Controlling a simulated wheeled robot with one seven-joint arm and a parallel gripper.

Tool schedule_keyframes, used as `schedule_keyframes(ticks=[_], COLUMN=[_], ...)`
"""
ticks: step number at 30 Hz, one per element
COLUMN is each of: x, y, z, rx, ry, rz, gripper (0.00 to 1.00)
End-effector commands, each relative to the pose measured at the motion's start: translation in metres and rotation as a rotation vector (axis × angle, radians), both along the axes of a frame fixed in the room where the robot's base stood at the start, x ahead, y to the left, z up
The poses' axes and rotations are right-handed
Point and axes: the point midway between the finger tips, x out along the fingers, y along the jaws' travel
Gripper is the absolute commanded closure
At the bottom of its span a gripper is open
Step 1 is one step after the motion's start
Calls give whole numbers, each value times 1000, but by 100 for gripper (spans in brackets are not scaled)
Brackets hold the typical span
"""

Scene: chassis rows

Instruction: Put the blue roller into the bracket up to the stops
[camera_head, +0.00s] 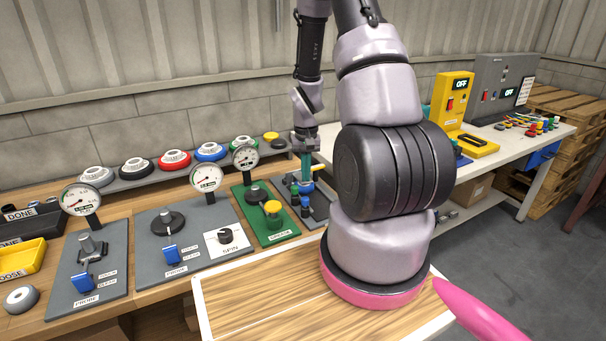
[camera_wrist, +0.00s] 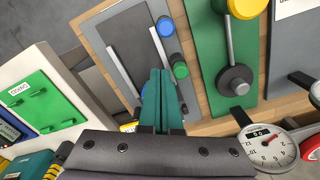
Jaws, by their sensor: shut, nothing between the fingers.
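My gripper (camera_head: 303,188) is over the narrow grey station at the right end of the wooden bench. Its teal fingers (camera_wrist: 158,98) are together and empty in the wrist view. A round blue piece (camera_wrist: 165,27), which may be the blue roller, is on that station beyond the fingertips; a small blue piece (camera_head: 305,202) shows below the gripper in the head view. A round green piece (camera_wrist: 180,70) is beside the fingers. The grey station plate (camera_wrist: 97,28) carries two slim pale rods. I cannot tell which part is the bracket, and the fingers hide some of the station.
A green station (camera_head: 264,227) with a yellow knob stands left of my gripper, near dial gauges. Grey stations with blue levers are further left. Several coloured discs line the back shelf (camera_head: 128,180). A white table (camera_head: 510,141) with yellow and grey devices stands right.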

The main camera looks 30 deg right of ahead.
Motion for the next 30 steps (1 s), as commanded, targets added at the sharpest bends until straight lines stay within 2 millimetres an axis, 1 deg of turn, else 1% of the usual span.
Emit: schedule_keyframes(ticks=[1,6,11,15,19,24,30], x=[-1,-1,-1,21,32,37,37], y=[0,0,0,-10,-15,-17,-17], z=[-11,-49,-82,-81,-81,-80,-80], rx=[1,2,1,0,0,0,0], ry=[5,6,5,-3,-2,0,0], rz=[0,1,1,0,0,2,2], gripper=[100,100,100,100,100,100,100])
